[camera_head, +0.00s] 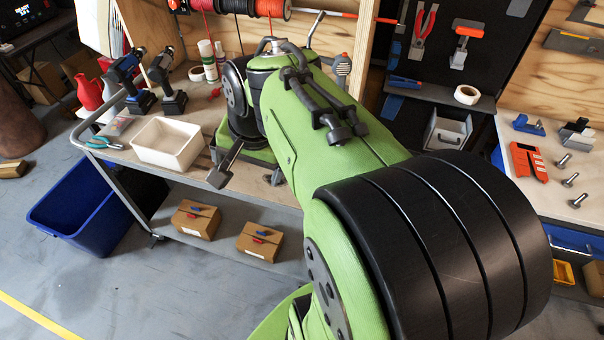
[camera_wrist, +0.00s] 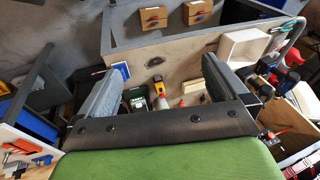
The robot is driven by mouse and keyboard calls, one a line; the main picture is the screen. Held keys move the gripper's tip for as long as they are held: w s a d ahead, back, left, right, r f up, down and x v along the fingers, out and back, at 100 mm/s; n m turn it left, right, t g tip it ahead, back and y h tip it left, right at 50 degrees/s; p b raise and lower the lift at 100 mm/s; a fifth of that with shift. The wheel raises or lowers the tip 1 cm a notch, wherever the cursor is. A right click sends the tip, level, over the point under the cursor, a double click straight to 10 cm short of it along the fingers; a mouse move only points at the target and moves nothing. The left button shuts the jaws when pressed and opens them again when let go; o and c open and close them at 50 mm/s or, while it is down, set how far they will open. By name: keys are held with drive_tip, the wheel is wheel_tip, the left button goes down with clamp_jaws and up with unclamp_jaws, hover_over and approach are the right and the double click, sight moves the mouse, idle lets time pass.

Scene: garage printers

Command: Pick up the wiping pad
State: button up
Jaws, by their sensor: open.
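My gripper (camera_wrist: 162,72) is open and empty above the cart's wooden top (camera_wrist: 182,67); its two grey fingers stand wide apart in the wrist view. In the head view one dark finger (camera_head: 224,166) shows left of my green arm. I cannot tell for sure which thing is the wiping pad. A small flat blue piece with a pale edge (camera_wrist: 122,71) lies by the left fingertip in the wrist view. A small pale block (camera_wrist: 192,99) lies farther down, near the right finger. My arm hides much of the cart top in the head view.
A white open bin (camera_head: 167,143) stands on the cart, with pliers (camera_head: 104,143) and dark drills (camera_head: 166,82) near it. A yellow-and-dark tool (camera_wrist: 158,93) lies between the fingers in the wrist view. Cardboard boxes (camera_head: 196,220) sit on the lower shelf. A blue crate (camera_head: 88,212) stands left.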

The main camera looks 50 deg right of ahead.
drive_tip(key=w+d+f+m+y+b, duration=0.1)
drive_tip(key=w+d+f+m+b, duration=0.1)
drive_tip(key=d+f+m, duration=0.45)
drive_tip(key=w+d+f+m+b, duration=0.15)
drive_tip(key=d+m, duration=0.25)
drive_tip(key=d, duration=0.5)
drive_tip(key=s+d+f+m+y+b, duration=0.1)
drive_tip(key=s+d+f+m, duration=0.3)
drive_tip(key=d, duration=0.3)
drive_tip(key=s+d+f+m+b, duration=0.1)
drive_tip(key=s+d+f+m, duration=0.1)
drive_tip(key=d+f+m, duration=0.35)
drive_tip(key=shift+n+t, duration=0.3)
drive_tip(key=shift+n, duration=0.1)
drive_tip(key=b+x, duration=0.3)
drive_tip(key=x, duration=0.7)
drive_tip(key=shift+w+d+f, duration=0.1)
drive_tip(key=shift+d, duration=0.1)
drive_tip(key=b+x, duration=0.2)
drive_tip(key=x, duration=0.4)
drive_tip(key=shift+f, duration=0.2)
drive_tip(key=shift+r, duration=0.15)
drive_tip(key=shift+c, duration=0.3)
drive_tip(key=c, duration=0.7)
